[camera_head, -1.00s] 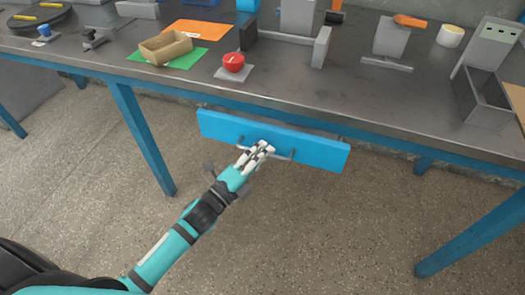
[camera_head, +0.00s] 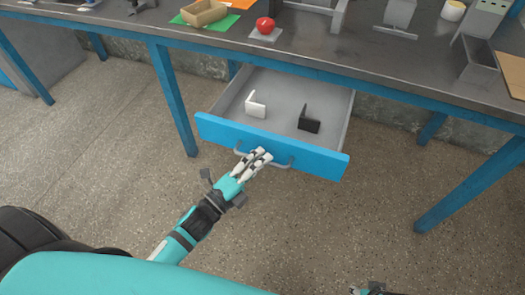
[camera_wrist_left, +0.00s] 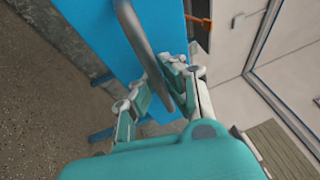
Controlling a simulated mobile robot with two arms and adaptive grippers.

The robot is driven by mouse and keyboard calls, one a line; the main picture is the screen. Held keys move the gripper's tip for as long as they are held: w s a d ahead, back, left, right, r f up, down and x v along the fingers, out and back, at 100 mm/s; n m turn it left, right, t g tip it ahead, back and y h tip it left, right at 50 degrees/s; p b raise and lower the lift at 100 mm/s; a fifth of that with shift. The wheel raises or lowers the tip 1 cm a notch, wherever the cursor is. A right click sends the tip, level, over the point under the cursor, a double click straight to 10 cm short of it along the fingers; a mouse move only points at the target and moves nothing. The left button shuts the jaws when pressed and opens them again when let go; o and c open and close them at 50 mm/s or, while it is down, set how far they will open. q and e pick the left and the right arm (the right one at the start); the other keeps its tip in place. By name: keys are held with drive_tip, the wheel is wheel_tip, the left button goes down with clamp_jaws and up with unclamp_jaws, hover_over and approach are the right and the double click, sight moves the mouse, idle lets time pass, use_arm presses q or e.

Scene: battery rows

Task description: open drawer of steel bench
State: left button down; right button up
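The blue-fronted drawer (camera_head: 215,130) of the steel bench (camera_head: 345,66) is pulled well out, its grey inside showing. A white L-shaped piece (camera_head: 256,106) and a black one (camera_head: 308,122) lie in it. My left gripper (camera_head: 259,156) is at the grey bar handle (camera_head: 287,163) on the drawer front. In the left wrist view the handle (camera_wrist_left: 143,38) passes between the fingers of my left gripper (camera_wrist_left: 158,88), which look shut on it. Only a small dark part of my right arm's end (camera_head: 372,290) shows at the bottom edge; its fingers cannot be made out.
On the bench top stand a red round object (camera_head: 265,25), a wooden tray (camera_head: 205,12) on a green sheet, and a grey open bin (camera_head: 478,58). Blue bench legs (camera_head: 173,98) stand left and right of the drawer. The floor in front is clear.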

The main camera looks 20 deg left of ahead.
use_arm(q)
drive_tip(key=shift+s+f, duration=0.2)
drive_tip(key=shift+s, duration=0.25)
use_arm(e)
drive_tip(key=shift+s+f, duration=0.25)
drive_tip(key=shift+f, duration=0.05)
use_arm(q)
drive_tip(key=c, duration=1.4)
unclamp_jaws()
drive_tip(key=shift+r, duration=0.1)
drive_tip(key=v, duration=1.2)
drive_tip(key=shift+r, duration=0.1)
